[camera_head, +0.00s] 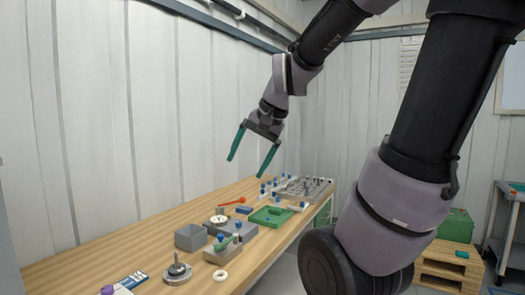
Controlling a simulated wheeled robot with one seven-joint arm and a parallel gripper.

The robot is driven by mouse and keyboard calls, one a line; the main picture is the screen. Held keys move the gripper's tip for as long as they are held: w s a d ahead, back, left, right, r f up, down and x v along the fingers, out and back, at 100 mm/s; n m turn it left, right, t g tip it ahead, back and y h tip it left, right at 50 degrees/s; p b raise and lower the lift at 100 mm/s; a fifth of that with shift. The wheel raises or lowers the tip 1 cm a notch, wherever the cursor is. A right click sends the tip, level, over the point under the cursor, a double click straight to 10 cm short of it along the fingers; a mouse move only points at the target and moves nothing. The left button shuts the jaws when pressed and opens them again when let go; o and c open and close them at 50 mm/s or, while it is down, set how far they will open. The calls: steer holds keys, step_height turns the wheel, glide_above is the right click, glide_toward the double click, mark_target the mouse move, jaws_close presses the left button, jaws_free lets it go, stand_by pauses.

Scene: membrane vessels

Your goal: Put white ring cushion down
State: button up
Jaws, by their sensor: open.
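A small white ring (220,275), which looks like the white ring cushion, lies flat on the wooden table (130,245) near its front edge. My gripper (247,167) hangs in the air above the table, with its two green fingers spread apart and nothing between them. It is well above the ring and farther back, not touching anything.
A grey open box (190,237), a grey block with blue-topped parts (232,231) and a metal round base with a knob (178,272) stand near the ring. A green tray (270,216) and a grey rack (305,188) lie farther back. A wall runs behind the table.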

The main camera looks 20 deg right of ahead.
steer(key=s+d+r+n+t+h, duration=0.1)
steer(key=s+r+n, duration=0.2)
steer(key=s, duration=0.3)
steer(key=shift+s+r+t, duration=0.15)
steer(key=shift+s+t, duration=0.1)
steer(key=shift+t, duration=0.15)
stand_by(0.8)
